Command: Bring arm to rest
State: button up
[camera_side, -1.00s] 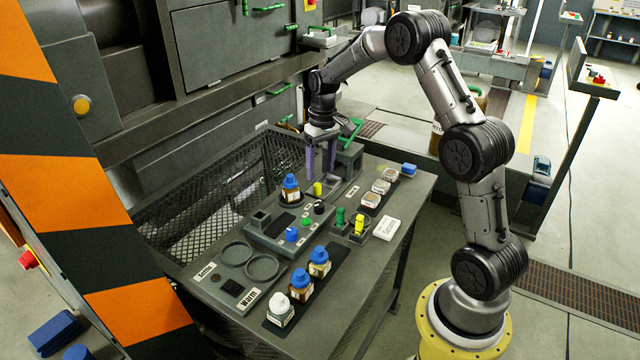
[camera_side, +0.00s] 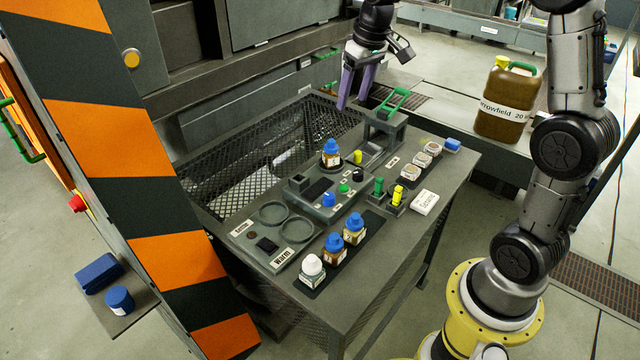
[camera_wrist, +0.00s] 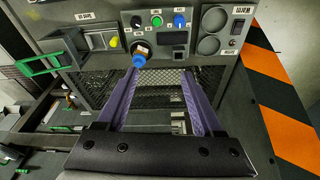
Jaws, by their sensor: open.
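My gripper (camera_side: 356,86) is raised above the back of the grey bench, near the green-handled stand. Its two purple fingers point down, apart, with nothing between them. The wrist view shows the open fingers (camera_wrist: 165,98) reaching toward the bench, with a blue-capped bottle (camera_wrist: 140,54) beyond them. In the side view that bottle (camera_side: 331,154) stands upright on the control panel (camera_side: 322,199), apart from the fingers.
The bench (camera_side: 350,293) holds two blue-capped bottles (camera_side: 344,240), a white-capped bottle (camera_side: 312,270), several small jars (camera_side: 421,159) and a green-handled stand (camera_side: 385,125). A brown jerrycan (camera_side: 507,105) stands behind. A striped post (camera_side: 135,200) is at left.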

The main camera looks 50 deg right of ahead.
jog(key=s+a+r+n+t, duration=0.1)
jog(key=s+a+r, duration=0.2)
jog(key=s+a, duration=0.35)
jog(key=s+a+r+n+t, duration=0.15)
jog(key=s+a+r, duration=0.25)
jog(key=s, duration=0.5)
jog(key=s+a+f, duration=0.1)
jog(key=s+f, duration=0.6)
jog(key=s, duration=0.2)
jog(key=shift+s, duration=0.3)
jog(key=shift+f+m+t, duration=0.1)
jog(key=shift+m+t, duration=0.15)
